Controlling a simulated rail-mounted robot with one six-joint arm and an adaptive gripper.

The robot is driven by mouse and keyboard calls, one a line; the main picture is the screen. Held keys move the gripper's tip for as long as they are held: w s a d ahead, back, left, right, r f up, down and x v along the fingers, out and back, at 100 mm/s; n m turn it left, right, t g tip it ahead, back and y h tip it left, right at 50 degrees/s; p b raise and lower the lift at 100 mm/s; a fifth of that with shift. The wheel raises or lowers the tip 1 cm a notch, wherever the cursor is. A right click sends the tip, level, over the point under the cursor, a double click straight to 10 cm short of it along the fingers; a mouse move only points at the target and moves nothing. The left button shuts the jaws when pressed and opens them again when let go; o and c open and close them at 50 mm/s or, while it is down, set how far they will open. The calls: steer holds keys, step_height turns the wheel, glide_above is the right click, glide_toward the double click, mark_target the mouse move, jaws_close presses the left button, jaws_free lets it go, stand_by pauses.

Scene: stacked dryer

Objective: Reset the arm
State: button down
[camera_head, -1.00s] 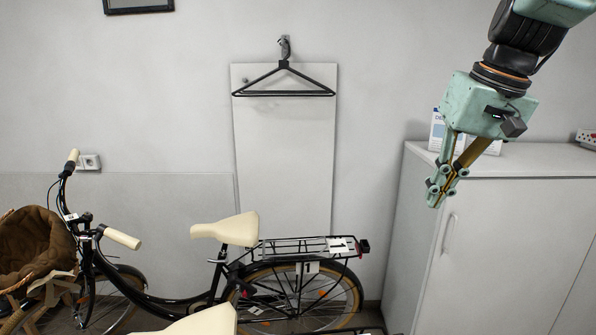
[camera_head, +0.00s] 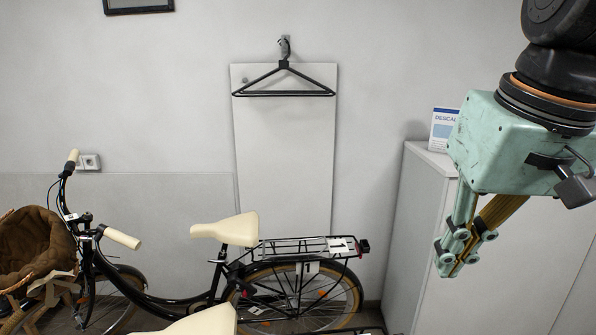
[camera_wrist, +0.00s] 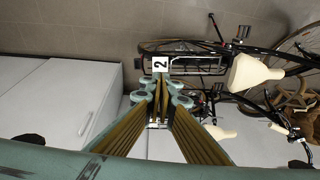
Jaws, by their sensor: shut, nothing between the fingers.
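My gripper (camera_head: 452,262) is at the right of the head view, a pale green body with jointed fingers pointing down. Its fingers are together with nothing between them. It hangs in the air in front of the grey-white cabinet and touches nothing that I can see. In the wrist view its fingertips (camera_wrist: 160,92) meet near the middle, with a bicycle rack and floor beyond them. The upper arm runs out of the head view at the top right.
The cabinet (camera_head: 420,215) fills the right side, with a box (camera_head: 443,128) on top. A black bicycle (camera_head: 205,290) with a cream saddle (camera_head: 226,230) stands left of it. A second saddle (camera_head: 200,322) shows in front. A black hanger (camera_head: 284,82) hangs on the wall.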

steer(key=s+a+f, duration=0.1)
steer(key=s+f, duration=0.3)
steer(key=s, duration=0.8)
steer(key=shift+s+f+t+h, duration=0.15)
steer(key=shift+f+t+h, duration=0.15)
steer(key=shift+f, duration=0.05)
stand_by(0.7)
